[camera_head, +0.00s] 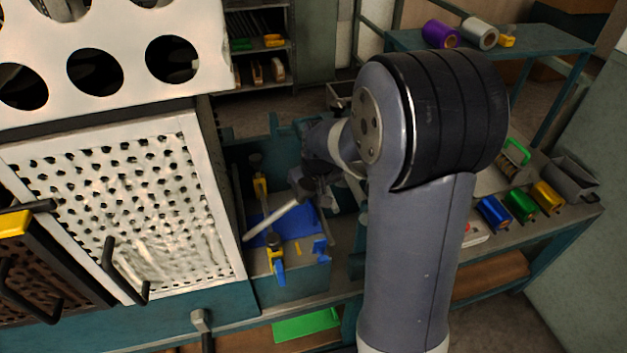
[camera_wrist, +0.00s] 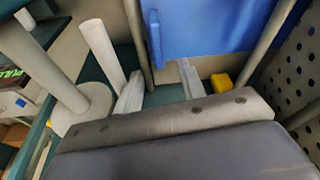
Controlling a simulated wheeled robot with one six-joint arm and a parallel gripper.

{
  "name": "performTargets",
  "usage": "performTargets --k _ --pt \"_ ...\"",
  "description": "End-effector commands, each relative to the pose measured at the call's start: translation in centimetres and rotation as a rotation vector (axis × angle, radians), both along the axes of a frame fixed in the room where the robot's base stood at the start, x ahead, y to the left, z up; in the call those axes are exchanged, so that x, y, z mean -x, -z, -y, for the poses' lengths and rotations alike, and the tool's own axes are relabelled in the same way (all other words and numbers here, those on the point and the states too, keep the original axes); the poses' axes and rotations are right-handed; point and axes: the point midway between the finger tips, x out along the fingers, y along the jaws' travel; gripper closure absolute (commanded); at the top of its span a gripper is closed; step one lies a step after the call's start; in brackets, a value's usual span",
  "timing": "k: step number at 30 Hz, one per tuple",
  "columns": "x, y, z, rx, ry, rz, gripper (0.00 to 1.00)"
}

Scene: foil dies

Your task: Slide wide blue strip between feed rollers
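A wide blue strip (camera_head: 300,222) lies in the teal machine bay left of my arm, partly hidden by a pale rod (camera_head: 277,220). In the wrist view a broad blue sheet (camera_wrist: 210,30) fills the upper middle. My gripper (camera_head: 312,192) is over the bay near the strip, small and partly hidden by my arm. In the wrist view my gripper's two pale fingers (camera_wrist: 160,85) stand apart with a gap between them, just below the sheet's lower edge. I cannot tell whether they touch it. Grey rods, perhaps rollers, show in the wrist view (camera_wrist: 100,45); I cannot identify the feed rollers for certain.
A white perforated panel (camera_head: 120,205) with black handles stands left of the bay. Yellow and blue fittings (camera_head: 277,265) stand at the bay's front. Blue (camera_head: 493,212), green (camera_head: 520,205) and gold (camera_head: 547,195) spools sit on the right bench. Purple and silver rolls lie on the back table (camera_head: 555,45).

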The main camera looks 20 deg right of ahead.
Motion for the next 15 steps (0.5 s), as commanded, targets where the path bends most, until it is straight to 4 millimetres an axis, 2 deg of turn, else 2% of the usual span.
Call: performTargets --k 6,15 --pt "-0.5 2.0 -0.1 0.0 0.0 -0.001 0.61" --pt "-0.6 2.3 -0.1 0.0 0.0 0.001 0.61"
